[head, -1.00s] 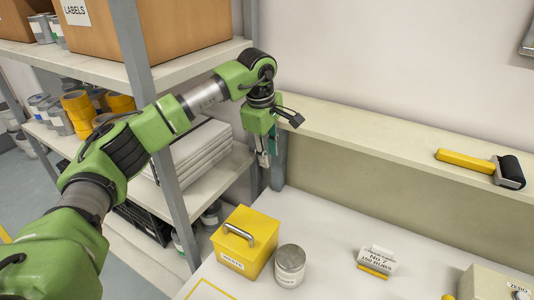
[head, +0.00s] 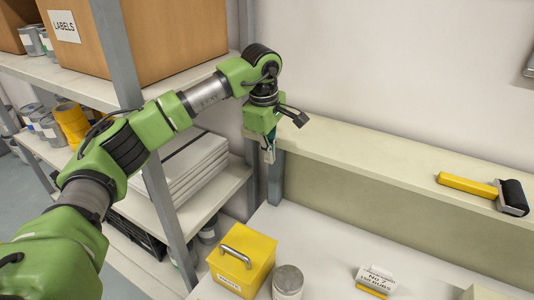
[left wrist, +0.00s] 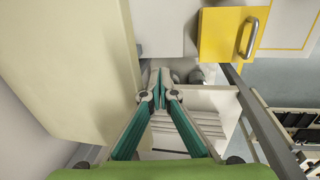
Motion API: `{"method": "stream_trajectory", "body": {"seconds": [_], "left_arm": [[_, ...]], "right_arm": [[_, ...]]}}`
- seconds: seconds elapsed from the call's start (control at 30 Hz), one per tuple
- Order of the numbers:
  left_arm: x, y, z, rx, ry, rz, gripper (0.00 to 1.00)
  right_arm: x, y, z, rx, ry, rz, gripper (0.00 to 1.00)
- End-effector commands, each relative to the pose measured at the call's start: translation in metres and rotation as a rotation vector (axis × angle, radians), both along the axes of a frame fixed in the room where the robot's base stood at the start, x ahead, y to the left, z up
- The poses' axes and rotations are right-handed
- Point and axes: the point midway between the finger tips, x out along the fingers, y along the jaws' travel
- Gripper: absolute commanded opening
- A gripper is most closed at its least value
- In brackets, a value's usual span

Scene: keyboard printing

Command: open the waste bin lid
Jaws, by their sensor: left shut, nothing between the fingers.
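The waste bin is a yellow box (head: 240,258) with a flat yellow lid and a silver handle (head: 238,257) on top. It stands on the white table near its left edge, and its lid is closed. It also shows at the top right of the left wrist view (left wrist: 218,36), with its handle (left wrist: 251,38). My left gripper (head: 269,158) hangs pointing down, above and behind the bin, near the left end of the back ledge. In the left wrist view its fingertips (left wrist: 160,90) meet with nothing between them. My right gripper is not in view.
A grey tin (head: 287,282) stands right of the bin. A white-and-yellow block (head: 376,281) lies further right. A roller with a yellow handle (head: 470,186) rests on the back ledge (head: 370,160). A shelf rack (head: 150,150) with boxes and tins stands left.

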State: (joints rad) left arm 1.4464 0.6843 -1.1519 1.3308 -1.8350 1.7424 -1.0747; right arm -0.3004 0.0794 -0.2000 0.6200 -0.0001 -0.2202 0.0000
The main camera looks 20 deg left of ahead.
Motion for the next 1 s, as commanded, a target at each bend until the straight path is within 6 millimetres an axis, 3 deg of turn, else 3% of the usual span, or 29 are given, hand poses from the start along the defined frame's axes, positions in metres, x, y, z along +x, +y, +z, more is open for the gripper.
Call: {"method": "stream_trajectory", "body": {"seconds": [0.03,0.57,0.73,0.83,1.0], "left_arm": [[0.012,-0.002,0.016,-0.012,-0.053,0.006,0.17],[0.011,-0.002,0.02,-0.013,-0.054,0.006,0.17],[0.004,0.0,0.037,-0.01,-0.05,0.006,0.19],[-0.002,0.001,0.052,-0.011,-0.045,0.006,0.26],[-0.014,0.003,0.072,-0.005,-0.029,0.004,0.26]], "right_arm": [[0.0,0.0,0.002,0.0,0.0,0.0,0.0],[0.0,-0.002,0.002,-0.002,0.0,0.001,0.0],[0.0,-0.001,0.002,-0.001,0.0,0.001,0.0],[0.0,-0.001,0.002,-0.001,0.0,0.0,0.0],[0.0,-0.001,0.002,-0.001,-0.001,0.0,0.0]]}}
